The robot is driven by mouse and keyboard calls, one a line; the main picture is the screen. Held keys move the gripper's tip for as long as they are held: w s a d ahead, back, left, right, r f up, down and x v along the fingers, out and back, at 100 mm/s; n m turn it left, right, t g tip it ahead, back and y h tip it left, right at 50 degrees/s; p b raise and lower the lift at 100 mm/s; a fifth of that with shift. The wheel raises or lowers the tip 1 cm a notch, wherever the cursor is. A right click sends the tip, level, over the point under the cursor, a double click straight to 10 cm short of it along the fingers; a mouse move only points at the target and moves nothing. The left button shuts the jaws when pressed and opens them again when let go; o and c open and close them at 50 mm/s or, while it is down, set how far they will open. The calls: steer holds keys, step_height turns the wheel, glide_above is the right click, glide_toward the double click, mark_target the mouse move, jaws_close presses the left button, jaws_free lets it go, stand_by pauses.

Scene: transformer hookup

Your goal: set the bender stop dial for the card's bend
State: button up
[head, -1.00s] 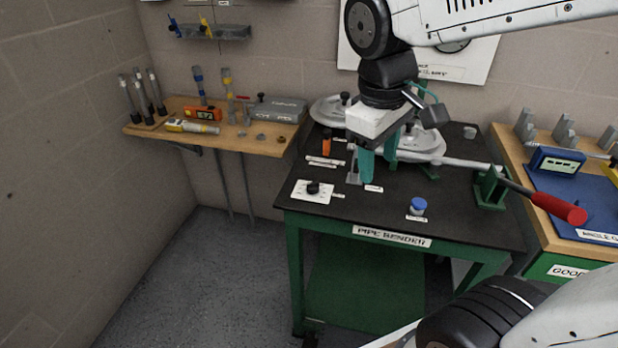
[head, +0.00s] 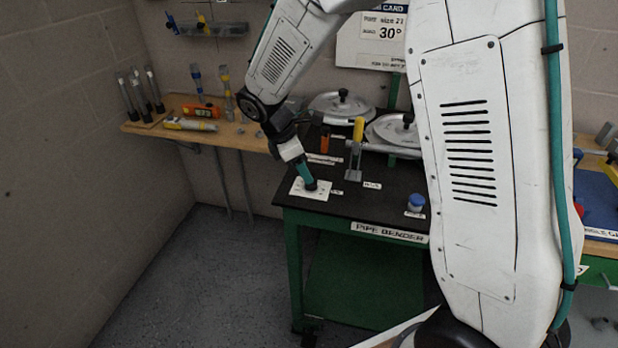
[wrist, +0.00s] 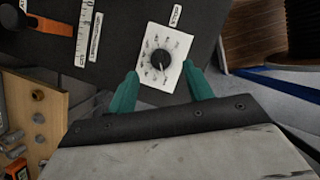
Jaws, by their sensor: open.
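The stop dial is a black round knob (wrist: 160,62) on a white plate (wrist: 148,80) with marks around it, on the dark bender table. In the wrist view a pale pointer line on the knob points down and slightly right; the marks are too small to read. My gripper (wrist: 165,88) is open, its two green fingers on either side of the plate, apart from the knob. In the head view my gripper (head: 309,184) is over the dial plate (head: 300,190) and hides most of the knob. The card (head: 384,30) on the wall reads "size 21" and "30°".
The pipe bender (head: 395,128) with its round discs stands at the table's back. A yellow-handled part (head: 358,130), an orange-capped tool (head: 325,141) and a blue-lidded jar (head: 416,202) stand on the table. A wooden shelf (head: 170,134) with tools is at left.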

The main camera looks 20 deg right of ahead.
steer(key=shift+x, duration=2.3)
steer(key=c, duration=1)
steer(key=shift+o, duration=0.2)
steer(key=m+g, duration=0.1)
steer(key=m, duration=0.2)
steer(key=m+g+y, duration=0.1)
steer(key=m, duration=0.2)
steer(key=shift+w+m, duration=0.25)
steer(key=shift+m, duration=0.05)
steer(key=m, duration=0.2)
steer(key=m+g+y, duration=0.1)
steer(key=m, duration=0.2)
steer(key=shift+d+r+g+y, duration=0.1)
steer(key=shift+d+g+y, duration=0.05)
steer(key=shift+g+y, duration=0.15)
steer(key=shift+w, duration=0.1)
